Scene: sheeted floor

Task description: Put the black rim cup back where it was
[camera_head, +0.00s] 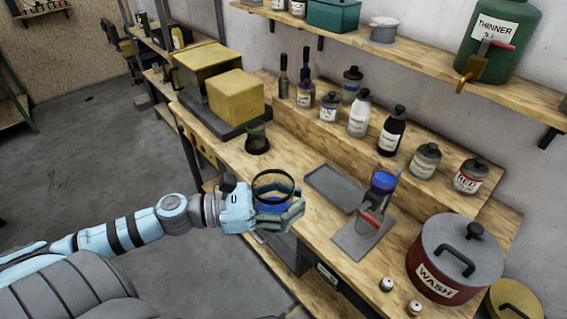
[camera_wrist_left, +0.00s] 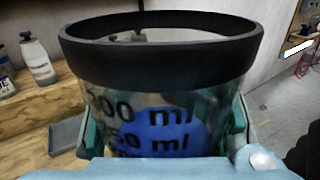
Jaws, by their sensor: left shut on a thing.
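The black rim cup (camera_head: 273,186) is a clear measuring cup with a wide black rim and blue contents. My left gripper (camera_head: 280,214) is shut around its sides and holds it upright near the bench's front edge. In the left wrist view, the cup (camera_wrist_left: 158,110) fills the middle with its ml marks facing me, and the fingers are on both sides. The cup's base is hidden by the gripper. My right gripper is not in view.
A dark grey mat (camera_head: 338,188) lies bare on the bench. Beside it, a blue-topped item with a red part (camera_head: 371,216) stands on another grey mat (camera_head: 351,243). A dark green cup (camera_head: 257,144), a WASH pot (camera_head: 450,262) and several bottles stand around.

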